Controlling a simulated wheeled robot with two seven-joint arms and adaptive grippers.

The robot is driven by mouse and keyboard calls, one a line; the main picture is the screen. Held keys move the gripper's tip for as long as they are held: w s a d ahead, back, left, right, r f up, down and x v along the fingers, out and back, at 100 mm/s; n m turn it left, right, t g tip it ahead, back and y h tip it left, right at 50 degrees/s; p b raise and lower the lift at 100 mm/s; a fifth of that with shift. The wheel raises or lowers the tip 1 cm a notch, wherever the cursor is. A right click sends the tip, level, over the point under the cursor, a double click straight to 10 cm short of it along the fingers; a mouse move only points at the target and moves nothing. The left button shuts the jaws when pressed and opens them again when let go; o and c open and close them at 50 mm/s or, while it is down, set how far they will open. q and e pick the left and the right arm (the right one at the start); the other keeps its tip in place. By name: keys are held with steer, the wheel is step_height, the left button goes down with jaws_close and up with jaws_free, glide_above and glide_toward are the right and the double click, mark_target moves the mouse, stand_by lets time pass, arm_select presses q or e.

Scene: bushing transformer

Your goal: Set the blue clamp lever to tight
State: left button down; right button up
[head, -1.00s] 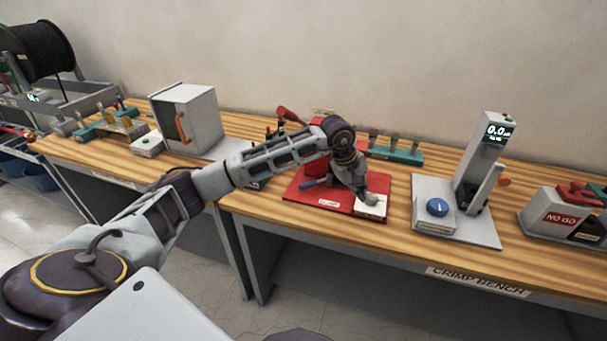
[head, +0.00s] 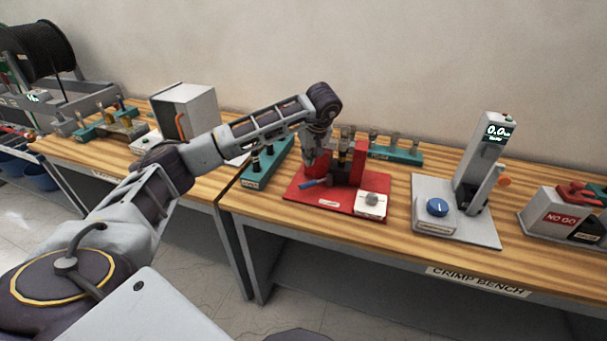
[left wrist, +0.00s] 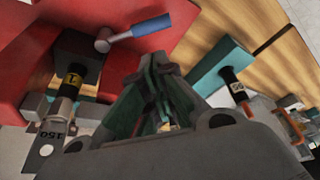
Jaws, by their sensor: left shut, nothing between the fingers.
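The blue clamp lever (head: 314,183) sits low at the front left of the red crimp fixture (head: 335,195). In the left wrist view the blue lever (left wrist: 138,28) points out from a round grey hub on the red surface, beside a dark block holding a yellow-banded piece and a metal lug marked 150 (left wrist: 56,132). My left gripper (head: 310,163) is above and slightly behind the lever, pointing down, with a visible gap from it. Its fingers (left wrist: 155,62) are shut and empty in the left wrist view. My right gripper is out of view.
A white box with a grey knob (head: 371,205) is at the fixture's front right. Teal racks (head: 258,180) stand left and behind (head: 400,155). The bench front is clear.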

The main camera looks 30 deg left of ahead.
mark_target(314, 185)
arm_select(q)
steer(key=shift+f, duration=0.15)
steer(key=p+x, duration=0.1)
steer(key=x, duration=0.7)
steer(key=shift+w+a+f, duration=0.2)
steer(key=shift+a+f, duration=0.05)
steer(key=shift+f, duration=0.55)
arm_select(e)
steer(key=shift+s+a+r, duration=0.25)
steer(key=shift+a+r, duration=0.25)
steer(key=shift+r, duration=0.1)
arm_select(q)
steer(key=shift+a, duration=0.1)
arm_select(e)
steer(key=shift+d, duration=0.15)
